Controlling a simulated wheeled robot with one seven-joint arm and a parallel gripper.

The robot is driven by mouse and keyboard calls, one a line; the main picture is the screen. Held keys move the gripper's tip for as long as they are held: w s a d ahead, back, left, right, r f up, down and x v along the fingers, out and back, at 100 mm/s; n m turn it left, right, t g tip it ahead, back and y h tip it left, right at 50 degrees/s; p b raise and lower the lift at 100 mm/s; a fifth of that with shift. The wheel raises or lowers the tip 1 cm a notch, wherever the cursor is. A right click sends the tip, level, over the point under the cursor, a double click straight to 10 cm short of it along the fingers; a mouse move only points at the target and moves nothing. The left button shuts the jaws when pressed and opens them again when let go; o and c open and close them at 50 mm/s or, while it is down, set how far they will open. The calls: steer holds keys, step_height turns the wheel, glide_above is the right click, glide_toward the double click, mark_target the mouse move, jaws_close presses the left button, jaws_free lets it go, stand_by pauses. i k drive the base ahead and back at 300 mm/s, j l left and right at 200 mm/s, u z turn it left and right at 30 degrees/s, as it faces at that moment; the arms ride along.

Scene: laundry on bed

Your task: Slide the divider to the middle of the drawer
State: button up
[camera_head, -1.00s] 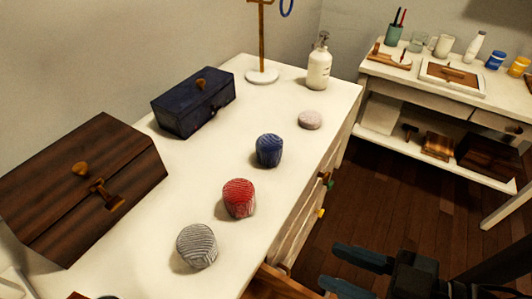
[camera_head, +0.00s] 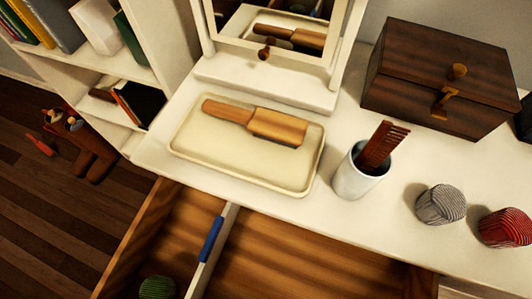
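An open wooden drawer (camera_head: 300,255) juts out below the white dresser top at the bottom of the head view. A white divider (camera_head: 225,222) with a blue grip (camera_head: 211,240) stands in it, left of the middle of the visible interior. It runs from the back of the drawer toward the picture's bottom edge. A green ribbed roll (camera_head: 157,288) lies in the compartment left of the divider, cut by the bottom edge. The compartment on the right looks empty where it shows. The drawer's front is out of view. My gripper is not in view now.
On the dresser top stand a cream tray (camera_head: 185,160) with a wooden brush (camera_head: 255,122), a white cup (camera_head: 357,180) with a comb (camera_head: 384,145), a mirror base (camera_head: 260,82), a brown chest (camera_head: 435,75), and grey (camera_head: 441,204) and red (camera_head: 506,228) rolls. A shelf (camera_head: 100,60) stands left.

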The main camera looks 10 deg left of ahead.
mark_target(208, 256)
steer(key=u, duration=1)
